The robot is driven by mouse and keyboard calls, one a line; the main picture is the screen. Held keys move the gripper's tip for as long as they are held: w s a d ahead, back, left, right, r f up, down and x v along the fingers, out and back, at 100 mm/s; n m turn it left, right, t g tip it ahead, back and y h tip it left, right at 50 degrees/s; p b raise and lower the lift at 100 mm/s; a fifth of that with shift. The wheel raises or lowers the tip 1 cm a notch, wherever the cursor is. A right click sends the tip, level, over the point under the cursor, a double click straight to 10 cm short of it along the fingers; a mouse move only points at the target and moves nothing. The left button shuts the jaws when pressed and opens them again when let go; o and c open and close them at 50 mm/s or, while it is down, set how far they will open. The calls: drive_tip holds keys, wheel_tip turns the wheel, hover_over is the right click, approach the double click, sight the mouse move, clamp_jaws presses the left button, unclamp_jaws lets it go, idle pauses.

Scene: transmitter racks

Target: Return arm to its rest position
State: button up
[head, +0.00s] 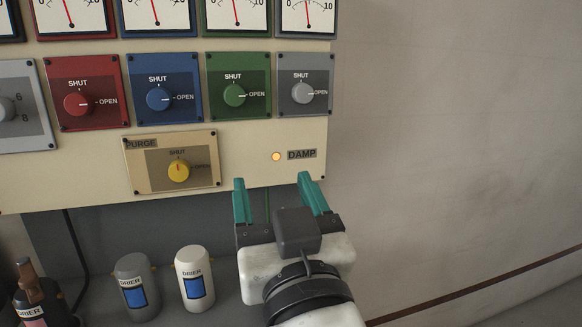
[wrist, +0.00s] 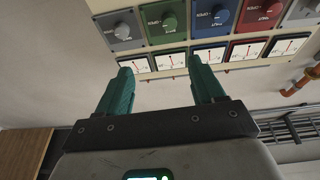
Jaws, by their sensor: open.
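My gripper (head: 272,180) is open and empty, its two teal fingers spread and pointing up toward the lower right of the cream panel (head: 235,197) in the head view. The fingertips overlap the panel's lower edge in the picture, below the lit orange lamp (head: 276,156) marked DAMP. In the wrist view, my gripper (wrist: 160,66) also shows wide open with nothing between the fingers. The panel appears upside down beyond the fingers there. My wrist hides part of what lies below the panel.
The red (head: 77,104), blue (head: 158,99), green (head: 234,95) and grey (head: 302,92) knobs point to OPEN. The yellow PURGE knob (head: 179,171) points to SHUT. Grey (head: 136,287) and white (head: 194,279) DRIER canisters stand left of my wrist. Bare wall (head: 455,150) lies right.

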drive_tip(key=d+f+g+h+p, duration=0.1)
drive_tip(key=d+f+g+h, duration=0.15)
drive_tip(key=d+f, duration=0.5)
drive_tip(key=d+f+m+g+h+p, duration=0.1)
drive_tip(key=d+f+g, duration=0.35)
drive_tip(key=f, duration=0.65)
drive_tip(key=d+f+g+h+p, duration=0.1)
drive_tip(key=d+f+g+h, duration=0.1)
drive_tip(key=d+f, duration=0.6)
drive_tip(key=s+d+f+g, duration=0.3)
drive_tip(key=s+f, duration=0.3)
drive_tip(key=s, duration=0.3)
drive_tip(key=s+d+f+m+g+p, duration=0.1)
drive_tip(key=s+d+f+g, duration=0.2)
drive_tip(key=s+f, duration=0.4)
drive_tip(key=s+d+f+m+g, duration=0.1)
drive_tip(key=s+d+f+g, duration=0.2)
drive_tip(key=s+f, duration=0.4)
drive_tip(key=s+g, duration=0.1)
drive_tip(key=s, duration=0.3)
drive_tip(key=shift+f+g+p, duration=0.2)
drive_tip(key=shift+g+p, duration=0.1)
drive_tip(key=shift+g, duration=0.1)
